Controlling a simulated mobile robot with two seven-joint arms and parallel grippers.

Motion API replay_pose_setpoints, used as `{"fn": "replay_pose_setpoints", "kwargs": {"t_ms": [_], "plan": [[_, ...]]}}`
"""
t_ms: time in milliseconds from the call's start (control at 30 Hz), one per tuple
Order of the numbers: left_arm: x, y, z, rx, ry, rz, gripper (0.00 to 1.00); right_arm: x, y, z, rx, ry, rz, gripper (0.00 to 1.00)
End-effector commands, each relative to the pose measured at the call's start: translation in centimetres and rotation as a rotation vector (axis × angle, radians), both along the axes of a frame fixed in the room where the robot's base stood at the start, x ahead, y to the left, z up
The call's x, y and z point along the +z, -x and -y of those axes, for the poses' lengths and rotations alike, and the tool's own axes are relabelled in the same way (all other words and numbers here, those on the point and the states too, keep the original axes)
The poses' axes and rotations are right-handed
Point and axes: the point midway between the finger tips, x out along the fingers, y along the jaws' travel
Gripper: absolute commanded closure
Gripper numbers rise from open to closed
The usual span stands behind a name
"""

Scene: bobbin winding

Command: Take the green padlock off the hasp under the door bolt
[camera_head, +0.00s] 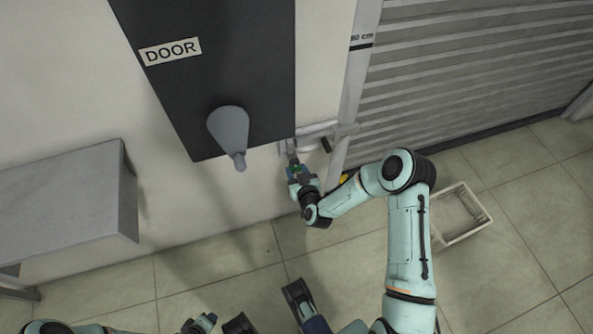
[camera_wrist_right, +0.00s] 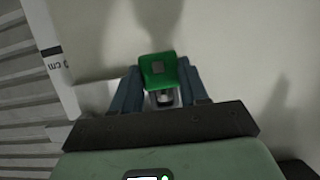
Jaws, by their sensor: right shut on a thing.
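The green padlock (camera_wrist_right: 158,70) shows in the right wrist view between the two blue-grey fingers of my right gripper (camera_wrist_right: 160,80), which is shut on it. A small grey, ring-like part shows just below its green body. In the head view my right gripper (camera_head: 294,170) is just below the grey door-bolt fittings (camera_head: 318,132), by the wall; only a bit of the padlock's green shows there. The hasp is not clear, and I cannot tell whether the shackle is still through it. My left gripper (camera_head: 203,322) is low at the bottom edge, partly cut off; its jaw state is unclear.
A dark door panel (camera_head: 220,60) with a DOOR label and a grey cone-shaped fixture (camera_head: 229,130) is left of the gripper. A pale upright post (camera_head: 352,80) and a slatted shutter (camera_head: 460,70) are right. A grey box (camera_head: 65,205) juts out left. A crate (camera_head: 487,214) stands on the floor.

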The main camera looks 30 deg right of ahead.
Motion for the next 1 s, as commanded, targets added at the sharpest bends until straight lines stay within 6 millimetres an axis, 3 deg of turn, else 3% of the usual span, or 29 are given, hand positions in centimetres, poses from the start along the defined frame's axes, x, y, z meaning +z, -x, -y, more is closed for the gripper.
{"fn": "replay_pose_setpoints", "kwargs": {"t_ms": [1000], "plan": [[1.7, 0.0, 0.0, 0.0, 0.0, 0.005, 0.57, 0.0, 4.1, -1.0, 0.001, -0.001, -0.004, 0.93]]}}
